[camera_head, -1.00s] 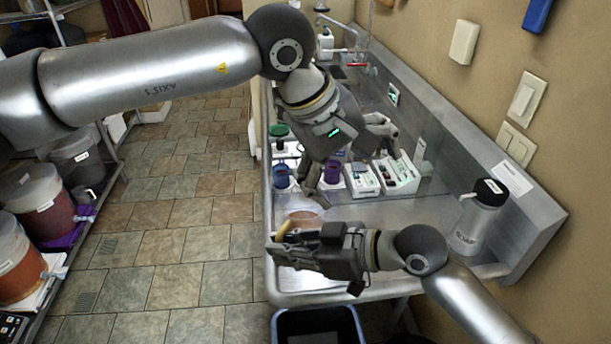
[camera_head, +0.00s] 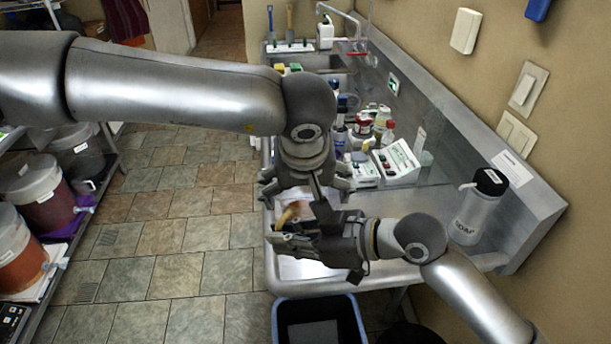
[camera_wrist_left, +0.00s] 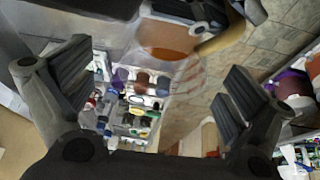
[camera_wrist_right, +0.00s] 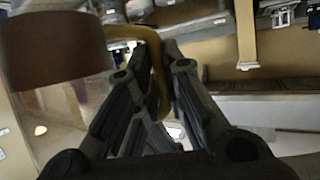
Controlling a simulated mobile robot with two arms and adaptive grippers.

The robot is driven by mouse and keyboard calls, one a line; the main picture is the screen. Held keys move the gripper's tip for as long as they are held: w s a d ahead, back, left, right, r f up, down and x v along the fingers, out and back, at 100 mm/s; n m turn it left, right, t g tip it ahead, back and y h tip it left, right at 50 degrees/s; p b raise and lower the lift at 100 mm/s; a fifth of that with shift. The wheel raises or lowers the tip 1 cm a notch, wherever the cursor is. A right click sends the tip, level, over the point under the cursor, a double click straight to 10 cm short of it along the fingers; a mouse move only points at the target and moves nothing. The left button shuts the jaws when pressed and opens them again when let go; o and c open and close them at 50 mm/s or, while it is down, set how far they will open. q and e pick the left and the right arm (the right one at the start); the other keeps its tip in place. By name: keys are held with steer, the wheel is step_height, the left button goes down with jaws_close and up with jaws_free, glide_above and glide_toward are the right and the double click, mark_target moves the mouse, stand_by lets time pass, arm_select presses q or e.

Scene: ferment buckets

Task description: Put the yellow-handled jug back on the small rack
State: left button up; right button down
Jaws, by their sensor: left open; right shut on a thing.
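The jug with brown liquid shows in the right wrist view (camera_wrist_right: 55,50) and the left wrist view (camera_wrist_left: 168,40). Its yellow handle (camera_head: 287,215) shows at the counter's left edge in the head view; the grippers mostly hide its body there. My right gripper (camera_head: 285,238) is shut on the handle, whose yellow loop passes between the fingers in the right wrist view (camera_wrist_right: 158,75). My left gripper (camera_head: 306,188) is open, pointing down just above and behind the right one. The jug lies ahead of its spread fingers, not between them. I cannot tell which stand is the small rack.
Bottles and white devices (camera_head: 398,160) crowd the metal counter behind the grippers. A white pump bottle (camera_head: 478,208) stands at right by the wall. A blue-rimmed bin (camera_head: 320,312) is on the floor in front. Shelved buckets (camera_head: 45,195) are at left; tiled floor between is free.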

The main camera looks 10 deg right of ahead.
mark_target(308, 199)
arm_select(q)
steer(key=shift+x, duration=1.65)
arm_select(e)
steer(key=shift+r, duration=0.1)
arm_select(q)
steer(key=c, duration=1.1)
steer(key=shift+d, duration=0.1)
steer(key=shift+c, duration=1.2)
arm_select(e)
steer(key=c, duration=1.9)
jaws_free()
arm_select(q)
steer(key=shift+s, duration=0.1)
arm_select(e)
steer(key=o, duration=0.5)
steer(key=shift+c, duration=0.2)
steer(key=shift+d+r, duration=0.1)
